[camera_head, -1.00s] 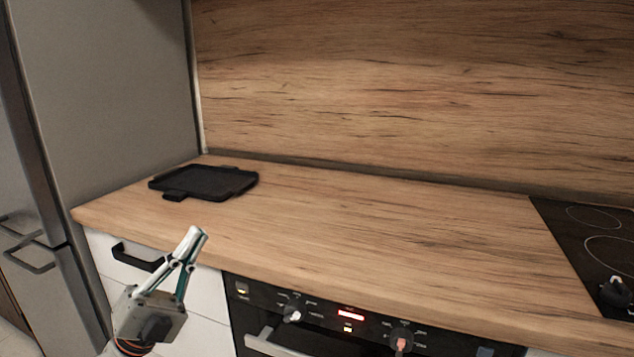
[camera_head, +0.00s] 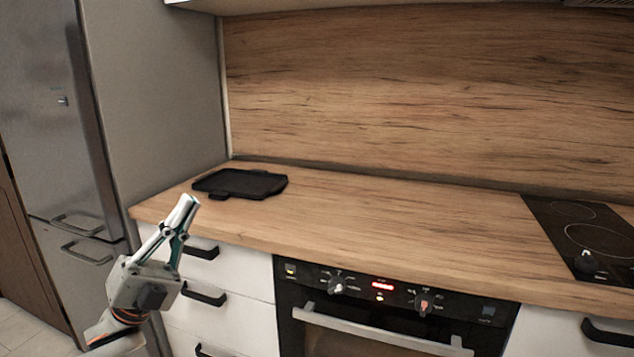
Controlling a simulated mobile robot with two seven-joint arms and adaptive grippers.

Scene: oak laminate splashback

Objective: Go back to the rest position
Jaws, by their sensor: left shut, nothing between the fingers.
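My left gripper (camera_head: 186,205) is in the lower left of the head view, in front of the white drawers and near the counter's front edge. Its fingers are shut with nothing between them, and they point up. My right gripper is not in view. A black tray (camera_head: 240,184) lies flat on the wooden counter (camera_head: 380,220), behind and to the right of my left gripper and apart from it.
A grey fridge (camera_head: 150,90) stands at the left. White drawers with black handles (camera_head: 205,294) and an oven (camera_head: 390,310) are below the counter. The middle of the counter is clear.

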